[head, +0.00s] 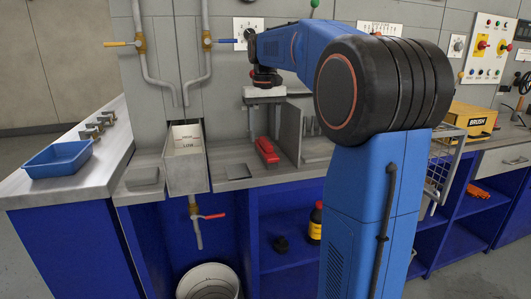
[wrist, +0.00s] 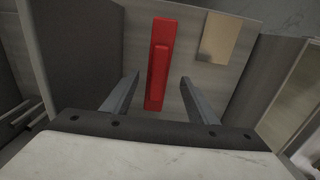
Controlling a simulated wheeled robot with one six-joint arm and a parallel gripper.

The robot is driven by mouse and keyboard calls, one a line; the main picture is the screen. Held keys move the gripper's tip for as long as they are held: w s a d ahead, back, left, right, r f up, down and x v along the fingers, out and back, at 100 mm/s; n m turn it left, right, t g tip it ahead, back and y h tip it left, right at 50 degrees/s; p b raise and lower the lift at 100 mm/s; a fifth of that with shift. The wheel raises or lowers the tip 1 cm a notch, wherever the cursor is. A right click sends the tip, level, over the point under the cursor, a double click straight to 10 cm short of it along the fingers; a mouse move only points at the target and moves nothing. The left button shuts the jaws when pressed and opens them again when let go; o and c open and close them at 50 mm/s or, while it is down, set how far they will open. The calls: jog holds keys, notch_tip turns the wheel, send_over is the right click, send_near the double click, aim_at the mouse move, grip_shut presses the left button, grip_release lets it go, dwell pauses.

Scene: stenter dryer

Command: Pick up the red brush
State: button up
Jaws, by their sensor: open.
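The red brush (head: 266,150) lies on the grey counter, in a bay between upright panels. It also shows in the wrist view (wrist: 159,62), running lengthwise away from me. My gripper (head: 264,135) is above the brush in the head view. In the wrist view my gripper (wrist: 160,85) is open, with one finger on each side of the brush's line. The fingers look apart from the brush. The brush's near end lies between the fingers in the picture, and nothing is held.
Upright panels (head: 291,135) stand beside the brush. A tan plate (wrist: 226,38) lies right of it in the wrist view. To the left are a metal trough (head: 186,178) and a blue tray (head: 58,158). A yellow box (head: 470,118) marked BRUSH stands at right.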

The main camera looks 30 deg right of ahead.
aim_at(265, 141)
jog(key=shift+s+d+f, duration=0.1)
jog(key=shift+d+f, duration=0.05)
jog(key=shift+f, duration=1.75)
jog(key=shift+c, duration=0.3)
jog(key=c, duration=1.1)
jog(key=shift+c, duration=0.2)
jog(key=shift+r, duration=0.15)
notch_tip(265, 141, up, 10)
jog(key=shift+f, duration=0.1)
